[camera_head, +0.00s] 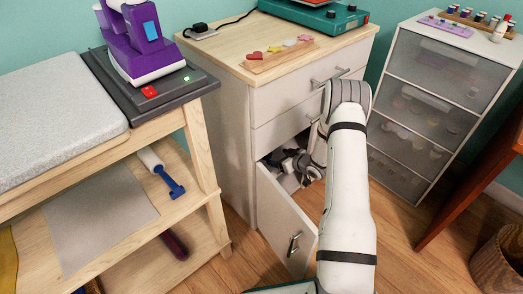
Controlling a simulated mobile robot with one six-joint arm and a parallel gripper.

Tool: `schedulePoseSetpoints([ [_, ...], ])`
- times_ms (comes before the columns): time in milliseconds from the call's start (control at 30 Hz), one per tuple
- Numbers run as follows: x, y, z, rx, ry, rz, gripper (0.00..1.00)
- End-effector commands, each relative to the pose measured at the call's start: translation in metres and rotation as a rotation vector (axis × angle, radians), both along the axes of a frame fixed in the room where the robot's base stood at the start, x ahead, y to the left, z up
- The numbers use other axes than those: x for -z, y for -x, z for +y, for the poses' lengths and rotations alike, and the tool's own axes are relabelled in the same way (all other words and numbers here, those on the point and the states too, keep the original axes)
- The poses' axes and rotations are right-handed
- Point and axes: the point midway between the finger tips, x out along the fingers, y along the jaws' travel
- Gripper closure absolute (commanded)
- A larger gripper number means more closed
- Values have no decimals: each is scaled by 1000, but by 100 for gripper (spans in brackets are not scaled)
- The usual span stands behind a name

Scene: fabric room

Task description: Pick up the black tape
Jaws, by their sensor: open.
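I cannot make out the black tape; dark shapes in the drawer blend with the gripper.
A wooden workbench (201,152) with a purple machine (140,45) stands to the left. A translucent drawer unit (425,90) stands to the right, with a basket (497,262) at lower right.

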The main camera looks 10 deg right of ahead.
Motion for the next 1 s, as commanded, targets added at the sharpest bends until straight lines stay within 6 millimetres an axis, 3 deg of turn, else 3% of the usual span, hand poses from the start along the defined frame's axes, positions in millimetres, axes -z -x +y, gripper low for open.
schedulePoseSetpoints([
  [600, 37, -53, 42, -15, 0, -2, 27],
  [900, 37, -58, 45, -14, 0, -1, 27],
  [1000, 37, -58, 46, -15, -1, -1, 33],
])
